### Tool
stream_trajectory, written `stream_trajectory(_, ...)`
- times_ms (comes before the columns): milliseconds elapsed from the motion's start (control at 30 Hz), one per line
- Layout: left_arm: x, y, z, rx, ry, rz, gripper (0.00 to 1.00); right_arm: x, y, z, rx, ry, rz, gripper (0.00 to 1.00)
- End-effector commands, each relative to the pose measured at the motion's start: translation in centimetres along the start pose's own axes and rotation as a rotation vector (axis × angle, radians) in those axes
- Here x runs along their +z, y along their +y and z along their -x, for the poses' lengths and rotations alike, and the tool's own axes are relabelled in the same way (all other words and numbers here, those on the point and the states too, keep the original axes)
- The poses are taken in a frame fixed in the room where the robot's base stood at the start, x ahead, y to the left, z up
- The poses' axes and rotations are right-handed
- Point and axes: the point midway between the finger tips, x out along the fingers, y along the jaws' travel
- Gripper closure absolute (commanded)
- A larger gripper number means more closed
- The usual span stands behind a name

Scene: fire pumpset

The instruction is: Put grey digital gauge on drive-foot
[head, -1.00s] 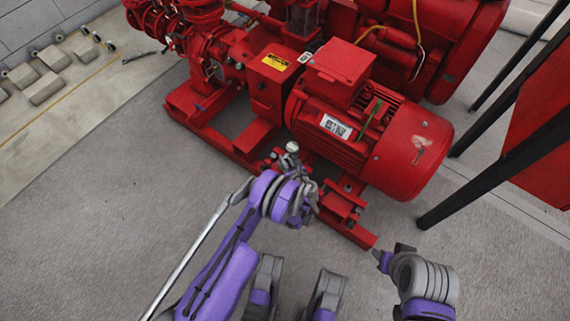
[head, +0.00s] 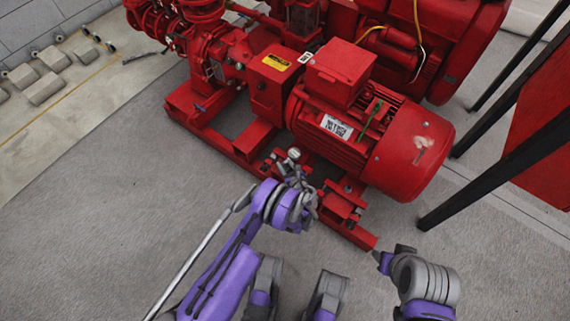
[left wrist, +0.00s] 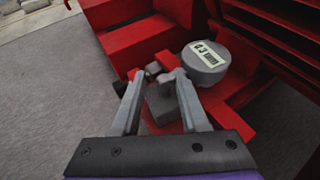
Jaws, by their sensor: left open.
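The grey digital gauge (left wrist: 207,62) has a round body with a pale display and shows just beyond my left gripper (left wrist: 157,80). The gripper's fingers are apart, with grey fitting parts between and just beyond their tips. In the head view the gauge (head: 294,154) is a small round grey shape at the tip of my left gripper (head: 291,174), over the red base by the motor. I take the red feet and rail (head: 343,205) under the motor as the drive-foot. Contact between gauge and red metal is unclear. My right gripper (head: 393,252) is away at lower right.
The red motor (head: 395,150) stands close beside the left gripper, with the pump (head: 205,50) at upper left. Dark posts (head: 490,175) stand at the right. The grey floor (head: 110,205) at left is clear.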

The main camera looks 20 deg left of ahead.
Motion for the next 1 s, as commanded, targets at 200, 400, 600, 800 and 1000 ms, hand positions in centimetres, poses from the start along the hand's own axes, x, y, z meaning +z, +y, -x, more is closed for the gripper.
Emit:
stream_trajectory(200, 0.1, -0.1, 3.0, -0.004, 0.001, 0.000, 0.55, -0.1, 0.0, 0.5, 0.000, -0.001, 0.000, 0.50)
stream_trajectory(400, 0.1, -0.1, 7.4, -0.004, 0.001, -0.001, 0.55, -0.2, 0.0, 1.3, 0.000, -0.001, 0.000, 0.50)
stream_trajectory(600, 0.1, -0.1, 10.6, -0.003, 0.000, 0.000, 0.55, -0.3, 0.0, 1.8, 0.000, -0.001, 0.000, 0.50)
stream_trajectory(800, 0.0, 0.0, 11.9, -0.001, 0.000, 0.000, 0.55, -0.4, 0.0, 2.0, 0.000, 0.000, 0.000, 0.50)
stream_trajectory(1000, 0.9, -0.1, 11.8, 0.005, 0.014, 0.028, 0.55, -0.4, 0.0, 1.9, 0.000, 0.000, 0.000, 0.50)
